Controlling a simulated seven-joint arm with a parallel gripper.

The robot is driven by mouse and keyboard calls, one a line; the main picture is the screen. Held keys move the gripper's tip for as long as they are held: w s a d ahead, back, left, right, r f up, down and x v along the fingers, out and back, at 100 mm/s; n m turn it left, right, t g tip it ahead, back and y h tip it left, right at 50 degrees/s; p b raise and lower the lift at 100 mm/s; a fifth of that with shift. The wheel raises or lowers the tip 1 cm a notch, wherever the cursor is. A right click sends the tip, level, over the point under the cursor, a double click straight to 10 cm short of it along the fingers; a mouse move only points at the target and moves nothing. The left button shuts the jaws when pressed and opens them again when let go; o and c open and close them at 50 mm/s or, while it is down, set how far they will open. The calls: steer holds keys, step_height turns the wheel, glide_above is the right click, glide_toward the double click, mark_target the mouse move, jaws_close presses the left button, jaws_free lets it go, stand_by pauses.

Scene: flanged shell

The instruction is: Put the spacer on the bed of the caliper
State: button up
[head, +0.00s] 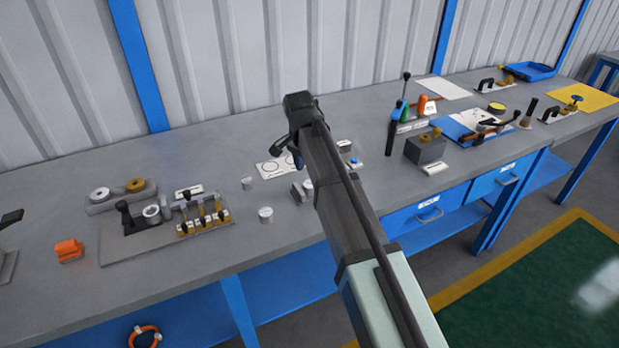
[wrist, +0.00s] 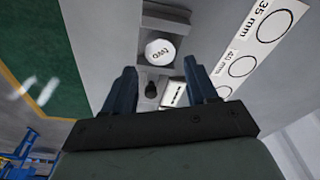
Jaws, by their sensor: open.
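My gripper (wrist: 160,75) is open in the wrist view, its two dark fingers apart with nothing held. A pale round piece marked "two" (wrist: 160,50), which looks like the spacer, shows just beyond and between the fingertips. Grey block-like parts that look like the caliper (wrist: 168,22) are right beside it; I cannot tell whether the piece rests on its bed. A black knob (wrist: 152,88) and a white label (wrist: 172,94) show between the fingers. In the head view my gripper (head: 297,150) is above the bench, and my arm hides part of the area. Grey blocks (head: 298,191) stand beside it.
A card with printed circles (wrist: 242,66) lies beside the work area, towards the wall. Small cylinders (head: 265,214) stand to the left, near a fixture with brass-coloured pins (head: 205,215). A dark grey block (head: 425,149) and tools stand to the right. Bare bench lies in front.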

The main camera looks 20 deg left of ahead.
mark_target(306, 187)
steer(key=r, duration=0.5)
steer(key=shift+s+a+r, duration=0.15)
steer(key=shift+s, duration=0.2)
